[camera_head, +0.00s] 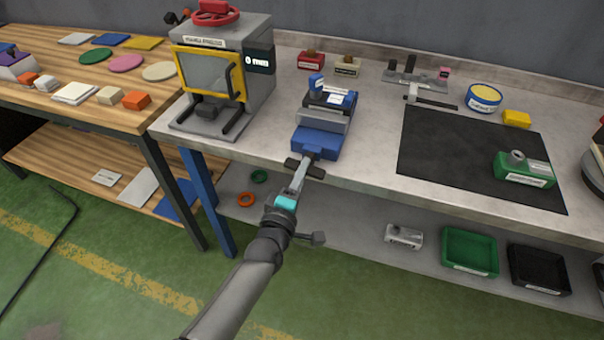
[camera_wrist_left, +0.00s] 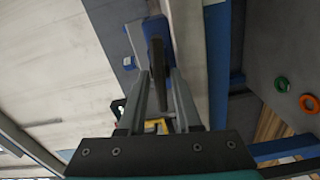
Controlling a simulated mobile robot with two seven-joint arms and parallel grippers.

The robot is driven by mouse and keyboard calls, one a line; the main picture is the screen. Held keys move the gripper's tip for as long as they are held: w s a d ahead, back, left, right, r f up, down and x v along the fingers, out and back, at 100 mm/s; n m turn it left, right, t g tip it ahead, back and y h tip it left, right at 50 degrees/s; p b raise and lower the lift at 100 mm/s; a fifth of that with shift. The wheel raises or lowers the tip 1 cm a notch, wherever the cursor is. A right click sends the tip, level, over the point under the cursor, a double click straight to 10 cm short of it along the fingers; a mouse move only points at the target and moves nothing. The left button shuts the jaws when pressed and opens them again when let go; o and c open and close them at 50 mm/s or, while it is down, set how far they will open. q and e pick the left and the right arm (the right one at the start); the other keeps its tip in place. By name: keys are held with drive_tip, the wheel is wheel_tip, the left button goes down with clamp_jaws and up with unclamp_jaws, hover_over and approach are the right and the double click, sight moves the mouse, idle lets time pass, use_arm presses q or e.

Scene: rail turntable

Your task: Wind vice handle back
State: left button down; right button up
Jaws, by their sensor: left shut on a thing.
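The blue vice (camera_head: 316,142) stands at the front edge of the grey workbench, with grey jaws on top. Its dark handle bar (camera_head: 291,162) sticks out at the front, just past the bench edge. My left gripper (camera_head: 304,169) reaches up to the handle from below and is shut on it. In the left wrist view the dark handle (camera_wrist_left: 158,58) lies between the two fingers of my left gripper (camera_wrist_left: 160,82), with part of the blue vice (camera_wrist_left: 155,27) beyond it. The fingers partly hide the handle and the vice screw. My right gripper is not in view.
A press with a yellow-framed guard (camera_head: 240,75) stands left of the vice. A black mat (camera_head: 440,150) with a green block (camera_head: 535,180) on it lies to the right. A lower shelf (camera_head: 350,225) holds green and black trays. The green floor in front is mostly clear.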

use_arm(q)
drive_tip(key=shift+n, duration=0.5)
drive_tip(key=c, duration=0.8)
unclamp_jaws()
drive_tip(key=shift+c, duration=0.2)
drive_tip(key=shift+s, duration=0.1)
drive_tip(key=p+v, duration=0.1)
drive_tip(key=v, duration=1.4)
drive_tip(key=shift+p, duration=0.35)
